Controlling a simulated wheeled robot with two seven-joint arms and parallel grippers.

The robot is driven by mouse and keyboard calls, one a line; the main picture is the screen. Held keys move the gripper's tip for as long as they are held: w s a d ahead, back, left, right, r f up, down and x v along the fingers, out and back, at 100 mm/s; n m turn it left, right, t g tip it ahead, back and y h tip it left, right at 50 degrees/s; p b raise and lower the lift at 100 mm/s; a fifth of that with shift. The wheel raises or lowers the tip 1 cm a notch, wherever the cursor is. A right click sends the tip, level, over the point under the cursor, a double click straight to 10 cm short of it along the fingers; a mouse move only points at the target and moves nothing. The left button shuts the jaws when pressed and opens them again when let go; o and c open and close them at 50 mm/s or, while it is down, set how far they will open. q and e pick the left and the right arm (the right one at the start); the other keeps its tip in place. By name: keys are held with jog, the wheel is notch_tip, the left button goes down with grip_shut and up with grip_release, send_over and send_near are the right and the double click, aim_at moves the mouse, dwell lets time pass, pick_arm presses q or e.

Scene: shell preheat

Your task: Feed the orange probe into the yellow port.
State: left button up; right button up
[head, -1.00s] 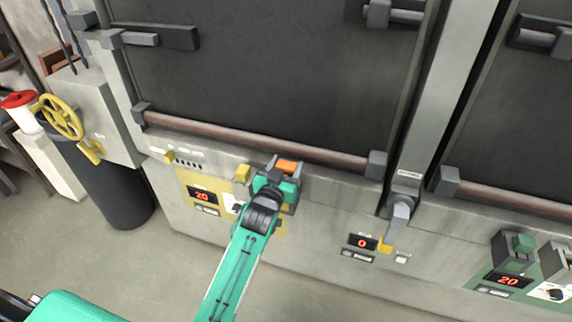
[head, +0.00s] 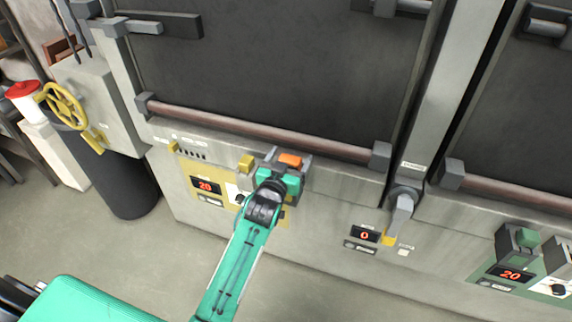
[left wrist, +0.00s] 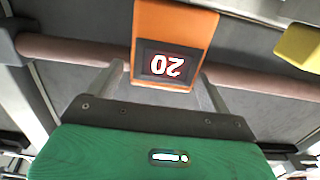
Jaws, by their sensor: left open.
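The orange probe (head: 290,160) is a small block at the oven's lower front. In the left wrist view the orange probe (left wrist: 175,42) bears a display reading 20, upside down. My left gripper (head: 284,168) is open at the orange probe, its grey fingers (left wrist: 168,88) on either side of it. A yellow block (head: 246,163) is just left of the gripper; it also shows in the left wrist view (left wrist: 302,46). I cannot tell whether it is the yellow port. A yellow panel (head: 190,168) is partly hidden by my left arm. My right gripper is out of view.
A reddish rail (head: 250,132) runs just above the probe. A grey lever (head: 402,215) stands out to the right by a display reading 0. A green block (head: 527,237) is at far right. A yellow handwheel (head: 64,105) is at left.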

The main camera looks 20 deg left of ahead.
pick_arm(q)
jog(key=s+b, duration=0.4)
jog(key=s, duration=0.9)
jog(key=shift+s+a, duration=0.2)
jog(key=shift+s, duration=0.15)
